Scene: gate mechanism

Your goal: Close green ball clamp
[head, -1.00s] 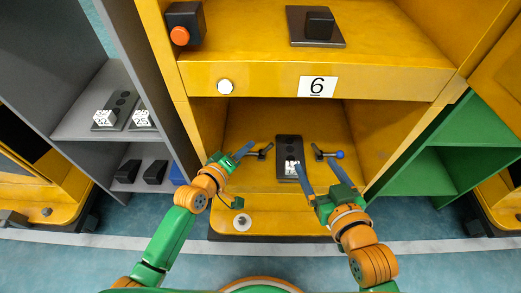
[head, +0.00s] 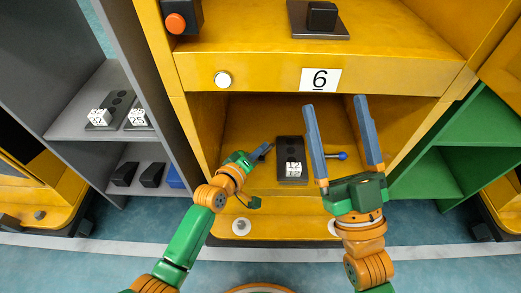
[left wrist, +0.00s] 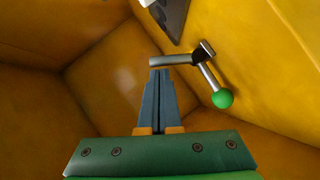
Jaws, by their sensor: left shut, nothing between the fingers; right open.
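The green ball clamp (left wrist: 208,75) shows in the left wrist view as a metal lever with a green ball at its end, a dark joint and a metal bar reaching left. My left gripper (left wrist: 160,71) is shut and empty, its fingertips at the left part of that bar; I cannot tell whether they touch. In the head view my left gripper (head: 264,152) is inside the yellow compartment and largely hides this clamp. The green ball cannot be made out there. My right gripper (head: 335,103) is open and empty, raised in front of the compartment's right side.
A dark plate (head: 290,147) with a white marked cube (head: 293,169) stands mid-compartment. A blue ball clamp (head: 341,156) is right of it, partly behind my right gripper. The yellow shelf (head: 270,75) with the number 6 is above. Grey shelves (head: 110,135) stand left, green ones (head: 445,150) right.

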